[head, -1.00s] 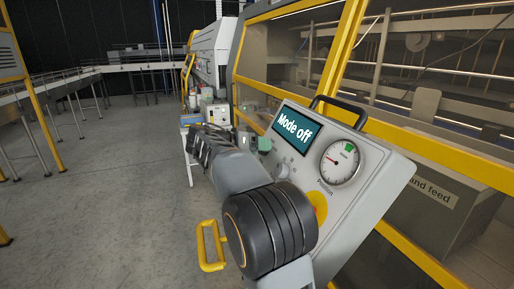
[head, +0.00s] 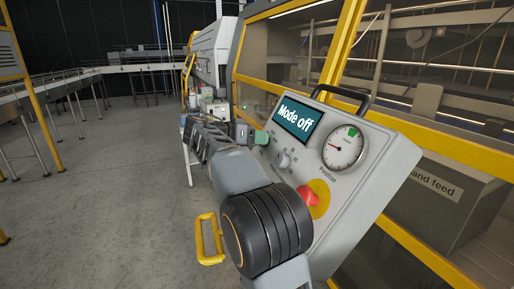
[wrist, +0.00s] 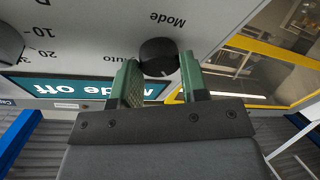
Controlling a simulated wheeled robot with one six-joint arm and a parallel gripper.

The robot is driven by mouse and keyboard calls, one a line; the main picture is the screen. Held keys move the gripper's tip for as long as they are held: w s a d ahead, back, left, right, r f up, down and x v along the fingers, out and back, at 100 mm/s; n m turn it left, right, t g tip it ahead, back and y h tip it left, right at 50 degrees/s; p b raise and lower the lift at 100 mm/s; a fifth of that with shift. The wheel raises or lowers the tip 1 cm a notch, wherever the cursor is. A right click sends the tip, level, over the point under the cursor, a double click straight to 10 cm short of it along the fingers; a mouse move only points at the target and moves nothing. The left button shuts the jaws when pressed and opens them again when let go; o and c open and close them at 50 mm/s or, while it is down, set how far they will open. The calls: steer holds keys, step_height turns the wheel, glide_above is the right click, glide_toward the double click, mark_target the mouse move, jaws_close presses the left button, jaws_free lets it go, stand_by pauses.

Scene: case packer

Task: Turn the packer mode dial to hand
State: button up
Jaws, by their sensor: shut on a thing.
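The mode dial (wrist: 158,52) is a round black knob under the upside-down word "Mode" in the wrist view. A small white mark shows on its lower edge. The display (head: 298,119) reads "Mode off" in the head view. There my gripper (head: 260,138) shows as a green tip at the panel's left edge, and the dial is hidden.
The grey panel (head: 375,165) carries a dial gauge (head: 343,148), a grey knob (head: 284,160) and a red button (head: 314,194) on yellow. A black handle (head: 342,95) tops it. A yellow-framed machine stands behind. The floor at left (head: 110,200) is open.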

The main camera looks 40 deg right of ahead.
steer(key=m+b, duration=0.2)
steer(key=m+g+b, duration=0.1)
steer(key=m+b, duration=0.1)
steer(key=shift+f, duration=0.3)
steer(key=shift+w+r+m+g+b, duration=0.15)
steer(key=shift+m+g+b, duration=0.3)
steer(key=shift+m, duration=0.75)
steer(key=shift+s+r+m+g+b, duration=0.2)
steer(key=shift+m+b, duration=0.3)
steer(key=shift+m, duration=0.7)
steer(key=shift+m+g, duration=0.25)
steer(key=shift+m, duration=0.05)
steer(key=o, duration=0.9)
